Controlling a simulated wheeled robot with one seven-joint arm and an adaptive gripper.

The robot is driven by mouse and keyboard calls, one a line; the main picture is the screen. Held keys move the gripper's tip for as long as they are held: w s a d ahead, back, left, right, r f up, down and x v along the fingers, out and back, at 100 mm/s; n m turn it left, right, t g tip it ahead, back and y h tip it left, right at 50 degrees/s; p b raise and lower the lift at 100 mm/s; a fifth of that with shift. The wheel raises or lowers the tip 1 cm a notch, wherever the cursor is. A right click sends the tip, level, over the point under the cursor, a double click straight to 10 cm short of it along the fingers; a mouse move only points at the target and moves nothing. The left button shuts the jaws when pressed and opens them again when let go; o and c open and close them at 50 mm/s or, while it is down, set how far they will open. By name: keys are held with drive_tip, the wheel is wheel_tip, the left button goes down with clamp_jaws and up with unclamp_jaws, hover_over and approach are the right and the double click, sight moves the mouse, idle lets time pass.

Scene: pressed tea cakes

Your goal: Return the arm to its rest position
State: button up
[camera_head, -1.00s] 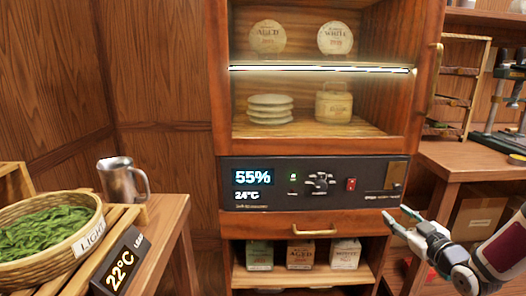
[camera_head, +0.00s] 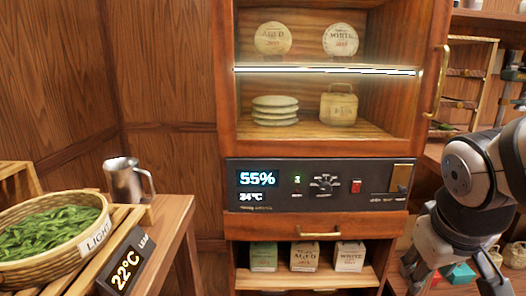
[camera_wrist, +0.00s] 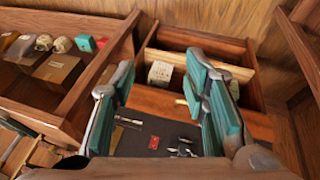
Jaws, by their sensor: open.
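My arm (camera_head: 468,190) shows at the right of the head view, in front of the right side of the wooden cabinet (camera_head: 330,140). My gripper (camera_wrist: 160,78) shows in the wrist view with its two teal-padded fingers spread wide apart. Nothing is between the pads except the view of the cabinet beyond. In the wrist view the cabinet's dark control panel (camera_wrist: 170,140) lies beyond and below the fingers.
On the left stand a leaf basket (camera_head: 105,222), a metal pitcher (camera_head: 126,180) and a temperature display (camera_head: 126,268). A side shelf (camera_wrist: 95,85) holds boxes.

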drive_tip(key=s+a+g+y, duration=0.15)
drive_tip(key=s+a, duration=0.25)
drive_tip(key=s, duration=0.5)
drive_tip(key=s+a+g+y, duration=0.15)
drive_tip(key=s+a, duration=0.25)
drive_tip(key=s, duration=0.5)
wheel_tip(320, 180, up, 30)
drive_tip(key=t+p, duration=0.3)
drive_tip(key=p, duration=2.4)
drive_tip(key=shift+s+d+m, duration=0.25)
drive_tip(key=shift+d+m, duration=0.15)
drive_tip(key=shift+f, duration=0.1)
